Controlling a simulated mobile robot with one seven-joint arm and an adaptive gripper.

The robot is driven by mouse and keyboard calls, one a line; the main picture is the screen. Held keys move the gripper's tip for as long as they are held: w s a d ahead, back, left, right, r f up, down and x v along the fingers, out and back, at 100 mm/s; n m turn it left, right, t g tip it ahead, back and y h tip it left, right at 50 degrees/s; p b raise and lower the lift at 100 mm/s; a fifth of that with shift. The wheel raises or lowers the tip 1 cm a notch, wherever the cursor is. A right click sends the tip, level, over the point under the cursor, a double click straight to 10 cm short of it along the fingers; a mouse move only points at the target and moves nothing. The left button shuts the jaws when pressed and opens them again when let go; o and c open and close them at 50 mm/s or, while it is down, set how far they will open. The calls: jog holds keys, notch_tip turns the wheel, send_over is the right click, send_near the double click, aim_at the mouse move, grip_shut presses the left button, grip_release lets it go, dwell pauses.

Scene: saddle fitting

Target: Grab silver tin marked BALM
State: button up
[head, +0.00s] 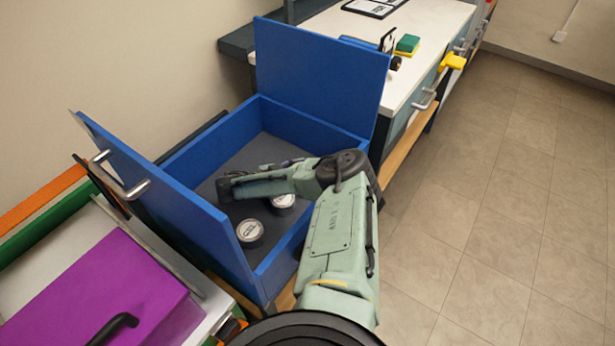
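A round silver tin (250,233) with a white label on its lid sits on the grey floor of the blue box, near the front left wall. A second similar tin (283,204) sits behind it to the right, partly covered by my arm. The lettering on both lids is too small to read, so I cannot tell which is marked BALM. My gripper (225,190) is a dark shape inside the box, left of and beyond the two tins. It appears apart from both. Its fingers are not clear enough to show whether they are open or shut.
The blue box (312,117) has tall raised panels at its left and back ends. A metal handle (121,178) is on the left panel. A white counter (425,45) with a green and yellow sponge (407,45) stands behind. A purple case (100,290) is at lower left. Tiled floor at right is clear.

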jog(key=c, duration=0.8)
